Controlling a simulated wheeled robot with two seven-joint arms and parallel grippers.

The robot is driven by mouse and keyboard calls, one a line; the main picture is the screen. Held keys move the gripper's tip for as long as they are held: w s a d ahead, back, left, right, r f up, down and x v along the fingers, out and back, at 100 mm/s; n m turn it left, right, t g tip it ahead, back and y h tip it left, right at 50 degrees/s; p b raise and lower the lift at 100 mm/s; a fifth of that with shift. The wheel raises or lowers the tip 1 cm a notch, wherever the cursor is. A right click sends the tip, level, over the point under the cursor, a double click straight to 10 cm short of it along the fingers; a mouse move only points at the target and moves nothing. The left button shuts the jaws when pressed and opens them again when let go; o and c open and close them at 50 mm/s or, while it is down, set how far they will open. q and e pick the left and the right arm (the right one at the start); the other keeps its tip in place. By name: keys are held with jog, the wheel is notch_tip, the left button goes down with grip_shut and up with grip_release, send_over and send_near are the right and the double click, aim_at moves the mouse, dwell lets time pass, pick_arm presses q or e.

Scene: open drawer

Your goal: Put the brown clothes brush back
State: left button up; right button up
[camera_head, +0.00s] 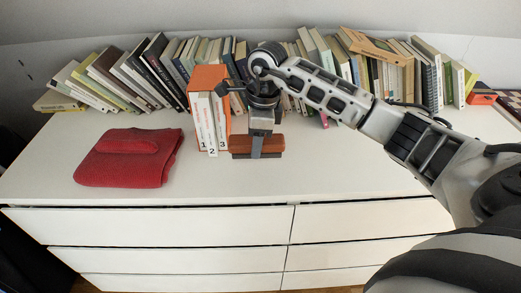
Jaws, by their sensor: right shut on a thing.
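The brown clothes brush (241,144) is a reddish-brown block on the white dresser top, just right of the orange box with books. My right gripper (257,153) comes down on it from above and is shut on it, with a finger across its front. Whether the brush touches the surface or is slightly lifted is hard to tell. My left gripper is not in view.
The white dresser (330,180) has closed drawers below. An orange box (206,80) with numbered white books stands left of the brush. A folded red cloth item (125,165) lies at left. Several books (150,75) line the back. The top's right front is clear.

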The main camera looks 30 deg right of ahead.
jog(key=shift+w+d+f, duration=0.2)
jog(key=shift+d+f, duration=0.4)
jog(key=shift+f, duration=0.2)
jog(key=shift+w+d+f+p, duration=0.15)
jog(key=shift+f+p, duration=0.15)
jog(key=shift+f, duration=1.4)
jog(key=shift+f, duration=0.15)
jog(key=o, duration=0.9)
jog(key=shift+o, duration=0.2)
